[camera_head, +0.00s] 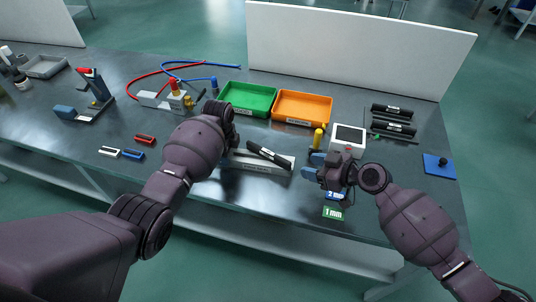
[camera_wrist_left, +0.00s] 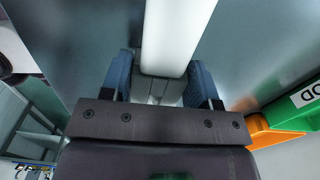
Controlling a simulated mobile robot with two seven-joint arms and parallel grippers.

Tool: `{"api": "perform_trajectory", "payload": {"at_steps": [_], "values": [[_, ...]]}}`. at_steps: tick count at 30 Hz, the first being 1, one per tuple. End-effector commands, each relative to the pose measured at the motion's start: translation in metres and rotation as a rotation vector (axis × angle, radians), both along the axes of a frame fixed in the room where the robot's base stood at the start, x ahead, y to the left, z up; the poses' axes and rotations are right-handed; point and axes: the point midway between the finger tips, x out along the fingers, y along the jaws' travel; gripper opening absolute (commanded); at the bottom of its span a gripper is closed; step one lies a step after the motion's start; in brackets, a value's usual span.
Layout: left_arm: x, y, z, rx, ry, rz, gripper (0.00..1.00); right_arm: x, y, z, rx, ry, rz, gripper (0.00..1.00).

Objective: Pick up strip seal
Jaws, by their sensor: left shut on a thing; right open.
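A black strip (camera_head: 268,155) with a white label, which I take as the strip seal, lies slanted across the top of a pale grey block (camera_head: 262,169). My left gripper (camera_head: 233,140) is at the left end of the strip and block, its fingers mostly hidden by my arm. In the left wrist view its blue fingers (camera_wrist_left: 161,88) are shut on a long pale bar (camera_wrist_left: 175,35); I cannot tell whether this is the strip or the block. My right gripper (camera_head: 313,166) is open, with its blue fingers just right of the block.
A green tray (camera_head: 247,113) and an orange tray (camera_head: 302,122) stand behind the block. A white device with a dark screen (camera_head: 348,140) is close to my right gripper. Black labelled rolls (camera_head: 393,127) lie at the right. Small red, white and blue parts (camera_head: 133,153) lie at the left.

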Motion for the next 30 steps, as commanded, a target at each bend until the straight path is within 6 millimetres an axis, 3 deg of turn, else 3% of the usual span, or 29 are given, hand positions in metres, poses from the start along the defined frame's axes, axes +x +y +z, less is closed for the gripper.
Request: {"api": "perform_trajectory", "payload": {"at_steps": [8,18,29,30], "values": [[0.0,0.0,0.001,0.0,-0.001,0.0,0.14,0.01,0.016,-0.008,0.0,-0.001,-0.002,0.47],[0.001,0.0,0.001,0.0,-0.002,0.0,0.14,0.027,0.05,-0.024,0.0,0.0,-0.001,0.47],[0.0,0.0,0.001,0.0,-0.001,0.0,0.14,0.031,0.056,-0.028,-0.001,0.0,-0.002,0.47],[0.0,0.0,0.001,0.0,-0.001,0.0,0.14,0.031,0.056,-0.028,-0.001,0.0,-0.002,0.42]]}}
